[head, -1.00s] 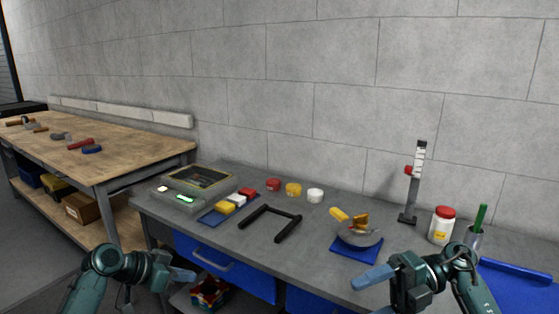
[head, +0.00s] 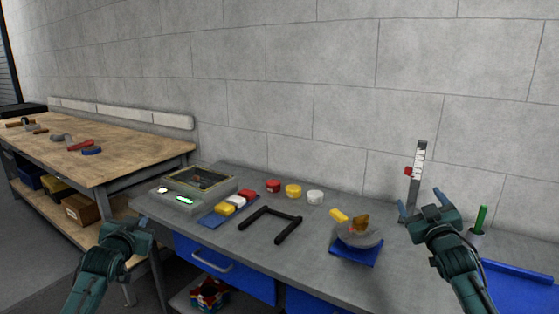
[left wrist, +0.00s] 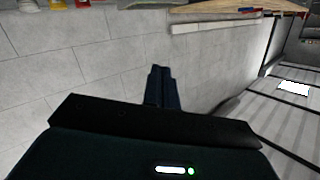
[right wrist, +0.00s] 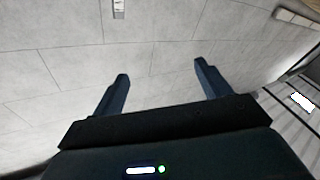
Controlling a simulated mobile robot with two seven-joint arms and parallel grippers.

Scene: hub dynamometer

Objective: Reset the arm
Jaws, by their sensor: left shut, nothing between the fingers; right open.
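A round grey hub device (head: 358,235) with a yellow lever (head: 339,215) and an orange-brown piece on top sits on a blue mat (head: 352,255). Behind it to the right stands an upright scale post (head: 418,165) with white markings and a red slider (head: 408,171); its base is hidden by my right gripper. The post's top also shows in the right wrist view (right wrist: 118,9). My right gripper (head: 421,204) is raised in front of the post, open and empty. My left gripper (head: 146,225) is shut and empty, left of the bench's front edge.
A cup with a green stick (head: 478,229) stands at right.

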